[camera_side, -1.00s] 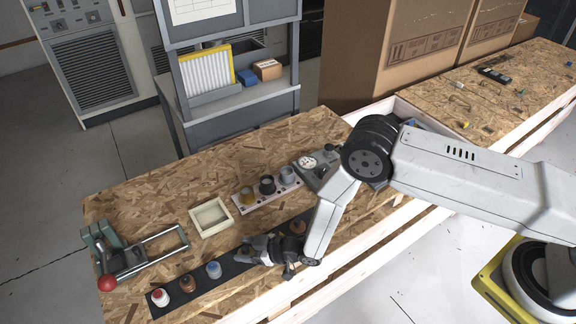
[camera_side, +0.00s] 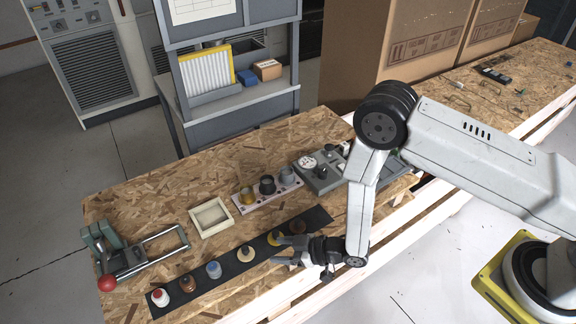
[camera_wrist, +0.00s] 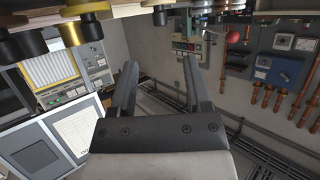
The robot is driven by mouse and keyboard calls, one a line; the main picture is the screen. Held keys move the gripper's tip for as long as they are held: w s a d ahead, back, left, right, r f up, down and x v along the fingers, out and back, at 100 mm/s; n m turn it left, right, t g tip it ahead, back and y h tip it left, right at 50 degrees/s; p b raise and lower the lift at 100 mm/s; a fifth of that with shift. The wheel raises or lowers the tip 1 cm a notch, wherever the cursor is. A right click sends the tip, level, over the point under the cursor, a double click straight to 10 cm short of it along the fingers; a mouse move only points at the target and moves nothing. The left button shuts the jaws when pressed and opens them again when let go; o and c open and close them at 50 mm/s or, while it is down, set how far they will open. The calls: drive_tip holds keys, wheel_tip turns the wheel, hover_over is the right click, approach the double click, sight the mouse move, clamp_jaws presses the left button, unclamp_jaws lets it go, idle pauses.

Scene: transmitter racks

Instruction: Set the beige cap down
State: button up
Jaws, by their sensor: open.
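The beige cap (camera_side: 247,255) stands upright on the black strip (camera_side: 235,271) on the wooden bench, between the blue cap (camera_side: 214,269) and the yellow cap (camera_side: 275,239). My gripper (camera_side: 277,251) is low over the strip's front edge, to the right of the beige cap and apart from it. Its fingers are spread and empty, pointing left. The upper finger partly overlaps the yellow cap in the side view; I cannot tell whether they touch. In the wrist view my gripper (camera_wrist: 158,64) is also open with nothing between the fingers.
A white-and-red cap (camera_side: 160,297) and a brown cap (camera_side: 188,284) stand farther left on the strip. A red-knobbed clamp (camera_side: 107,283) stands at left.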

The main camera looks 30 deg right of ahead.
drive_tip(key=shift+s+d+r, duration=0.2)
drive_tip(key=shift+s+d, duration=0.15)
drive_tip(key=shift+s, duration=0.05)
idle(0.4)
drive_tip(key=w+d+r+m+g+h, duration=0.3)
drive_tip(key=d+r+h, duration=0.4)
drive_tip(key=d+r, duration=0.6)
drive_tip(key=s+d+r+m+g+h, duration=0.1)
drive_tip(key=s+d+r+m+g, duration=0.1)
drive_tip(key=s+d+r, duration=0.2)
drive_tip(key=s+d+r+m+g+h, duration=0.1)
drive_tip(key=s+d+r+m+g, duration=0.1)
drive_tip(key=s+d+r, duration=0.3)
drive_tip(key=s+d+m, duration=0.1)
drive_tip(key=s, duration=0.3)
drive_tip(key=shift+s+r+g, duration=0.25)
drive_tip(key=shift+g, duration=0.05)
drive_tip(key=shift+o, duration=0.2)
